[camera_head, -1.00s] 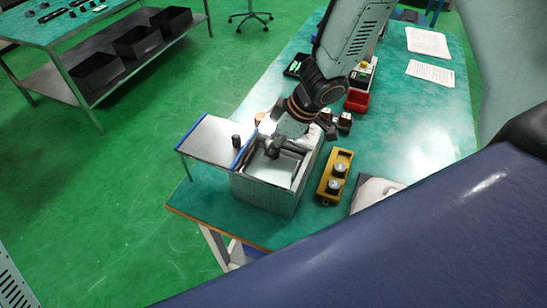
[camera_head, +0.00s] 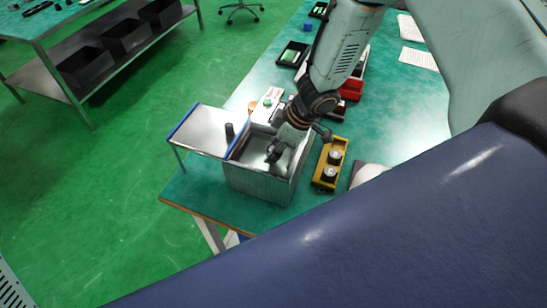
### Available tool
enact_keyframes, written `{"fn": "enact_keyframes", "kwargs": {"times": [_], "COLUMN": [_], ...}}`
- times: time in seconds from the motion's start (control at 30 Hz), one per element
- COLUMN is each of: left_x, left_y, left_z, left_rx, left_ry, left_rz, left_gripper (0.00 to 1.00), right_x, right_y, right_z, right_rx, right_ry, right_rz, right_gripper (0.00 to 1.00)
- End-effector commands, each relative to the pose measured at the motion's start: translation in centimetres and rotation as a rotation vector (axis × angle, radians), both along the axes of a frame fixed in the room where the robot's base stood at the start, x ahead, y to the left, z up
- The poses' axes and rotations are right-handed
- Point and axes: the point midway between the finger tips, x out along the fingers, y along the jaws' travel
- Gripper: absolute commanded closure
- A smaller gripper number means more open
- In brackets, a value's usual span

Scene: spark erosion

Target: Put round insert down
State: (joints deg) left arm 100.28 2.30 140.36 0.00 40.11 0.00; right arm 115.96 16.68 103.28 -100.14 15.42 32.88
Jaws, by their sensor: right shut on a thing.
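My right gripper (camera_head: 274,154) reaches down into the open grey metal box (camera_head: 262,187) at the near end of the green bench. It is shut on the round insert, which is too small and dark to make out between the fingers. I cannot tell whether the insert touches the box floor. My left gripper is not in view.
A yellow holder (camera_head: 322,184) with two round metal pieces stands right of the box. A metal side shelf (camera_head: 200,130) with a blue edge and a dark cylinder (camera_head: 229,131) adjoins its left. A red bin (camera_head: 351,90) and dark trays lie farther back.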

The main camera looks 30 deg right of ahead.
Motion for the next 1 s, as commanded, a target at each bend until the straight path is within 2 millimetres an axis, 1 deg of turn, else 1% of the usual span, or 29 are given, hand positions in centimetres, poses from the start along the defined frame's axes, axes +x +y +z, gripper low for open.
{"fn": "enact_keyframes", "kwargs": {"times": [0.03,0.13,0.4,0.57,0.6,0.83,0.87,1.0], "left_x": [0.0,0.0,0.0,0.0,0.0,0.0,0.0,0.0], "left_y": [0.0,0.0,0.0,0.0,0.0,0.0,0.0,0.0], "left_z": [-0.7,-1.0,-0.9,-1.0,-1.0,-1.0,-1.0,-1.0], "left_rx": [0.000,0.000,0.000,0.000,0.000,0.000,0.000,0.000], "left_ry": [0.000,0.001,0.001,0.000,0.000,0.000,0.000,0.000], "left_rz": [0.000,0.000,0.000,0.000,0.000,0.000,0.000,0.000], "left_gripper": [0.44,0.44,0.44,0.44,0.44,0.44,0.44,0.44], "right_x": [0.1,0.1,0.1,0.1,0.0,0.0,0.0,0.0], "right_y": [0.0,0.0,0.0,0.0,0.0,0.0,0.0,0.0], "right_z": [-1.1,-1.9,-1.8,-2.2,-2.2,-2.2,-2.2,-2.2], "right_rx": [-0.001,0.000,0.001,0.000,0.000,0.000,0.000,0.000], "right_ry": [-0.001,-0.001,-0.002,-0.002,-0.001,-0.001,-0.001,-0.001], "right_rz": [0.000,-0.001,0.001,0.001,0.000,0.000,0.000,0.000], "right_gripper": [1.00,1.00,1.00,1.00,0.65,0.46,0.44,0.44]}}
